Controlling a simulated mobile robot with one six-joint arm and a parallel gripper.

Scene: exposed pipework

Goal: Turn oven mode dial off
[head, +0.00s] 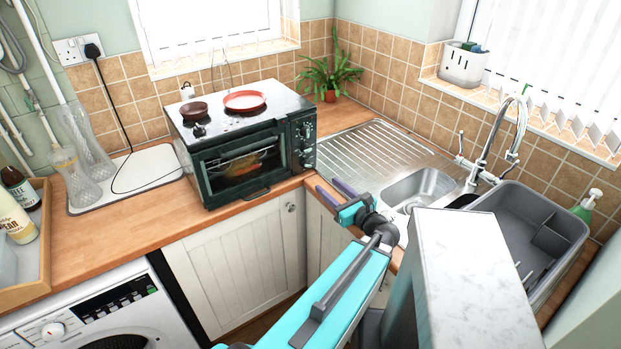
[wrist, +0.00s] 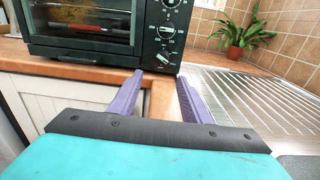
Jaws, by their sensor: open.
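A small black countertop oven (head: 245,140) stands on the wooden worktop in the corner. Its control panel (head: 303,143) is on the right of its front, with several dials in a column. In the wrist view the dials show at the top centre, one dial (wrist: 167,31) in the middle and another dial (wrist: 163,57) below it. I cannot tell which is the mode dial or read its setting. My gripper (head: 333,191) is in front of and below the panel, apart from it. In the wrist view its purple fingers (wrist: 160,88) are open and empty.
A red plate (head: 245,100) and a brown bowl (head: 194,111) sit on the oven. The metal drainer (head: 360,150) and sink (head: 420,188) lie to the right, with a tap (head: 490,140). A potted plant (head: 330,78) stands behind. Worktop shows left of the oven.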

